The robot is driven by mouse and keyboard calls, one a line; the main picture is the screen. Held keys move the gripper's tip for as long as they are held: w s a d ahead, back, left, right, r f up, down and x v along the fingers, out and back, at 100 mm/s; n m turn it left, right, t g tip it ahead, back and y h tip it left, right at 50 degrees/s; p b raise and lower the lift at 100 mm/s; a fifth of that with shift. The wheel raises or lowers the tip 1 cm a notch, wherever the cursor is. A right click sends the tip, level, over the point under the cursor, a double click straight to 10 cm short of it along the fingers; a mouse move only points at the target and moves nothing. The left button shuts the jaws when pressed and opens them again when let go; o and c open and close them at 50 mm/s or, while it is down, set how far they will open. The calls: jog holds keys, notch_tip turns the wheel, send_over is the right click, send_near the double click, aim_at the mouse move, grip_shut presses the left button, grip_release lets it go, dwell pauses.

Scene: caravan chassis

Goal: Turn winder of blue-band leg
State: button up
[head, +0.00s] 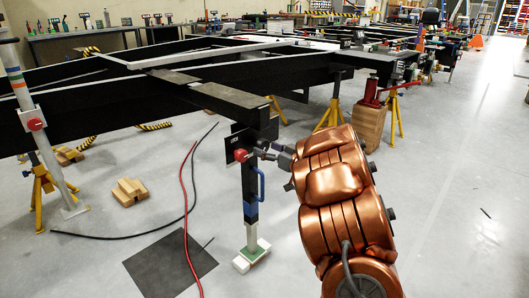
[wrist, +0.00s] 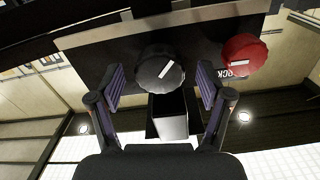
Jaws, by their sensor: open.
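The blue-band leg (head: 250,192) stands under the chassis corner in the head view, with a blue band (head: 251,213) and a blue side handle (head: 261,184). In the wrist view a black round knob (wrist: 158,72) with a white mark, which looks like its winder, sits between my fingers. My gripper (wrist: 160,76) is open, one finger on each side of the knob, with gaps showing. In the head view my gripper (head: 268,150) reaches the leg's top from the right and hides the black knob. A red knob (wrist: 240,54) sits beside it, also visible in the head view (head: 240,155).
A partly hidden label shows by the red knob. The black chassis beam (head: 233,103) runs just above. A dark mat (head: 170,264), a red cable (head: 186,205) and wooden blocks (head: 130,191) lie left of the leg. A yellow stand (head: 331,117) is behind. Floor at right is clear.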

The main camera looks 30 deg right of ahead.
jog(key=shift+w+a, duration=0.15)
jog(key=shift+w, duration=0.55)
jog(key=shift+c, duration=0.4)
jog(key=c, duration=1.1)
jog(key=shift+n, duration=0.4)
